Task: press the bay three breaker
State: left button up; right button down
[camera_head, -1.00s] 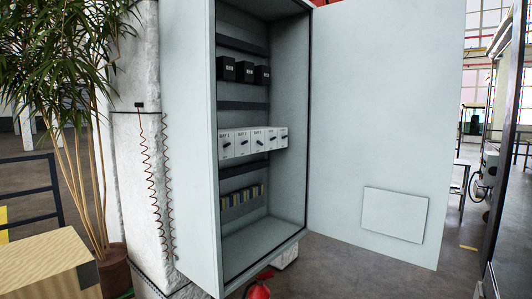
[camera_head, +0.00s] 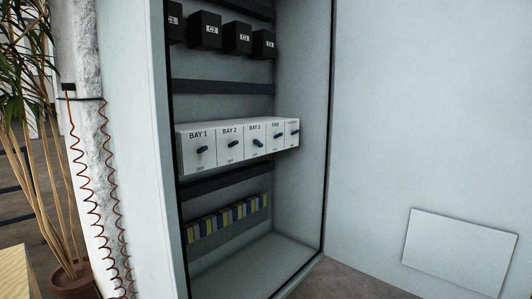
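The bay three breaker (camera_head: 255,138) is a white block labelled BAY 3 with a small dark toggle. It is third from the left in a row of white breakers inside the open grey cabinet (camera_head: 300,190). The BAY 1 breaker (camera_head: 200,150) and BAY 2 breaker (camera_head: 230,143) stand to its left. The FAN breaker (camera_head: 276,133) and one more stand to its right. The BAY 3 toggle appears tilted differently from its neighbours, but its exact setting is too small to tell. Neither of my grippers is in view.
The cabinet door (camera_head: 420,120) stands wide open to the right, with a pale panel (camera_head: 460,253) on it. Black boxes (camera_head: 237,38) sit above the breakers and coloured terminals (camera_head: 228,218) below. A potted plant (camera_head: 70,278) and coiled cables (camera_head: 85,190) are at the left. The space before the breakers is clear.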

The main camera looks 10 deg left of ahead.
aim_at(260, 145)
jog(key=u, duration=0.5)
jog(key=i, duration=1.55)
jog(key=u, duration=0.65)
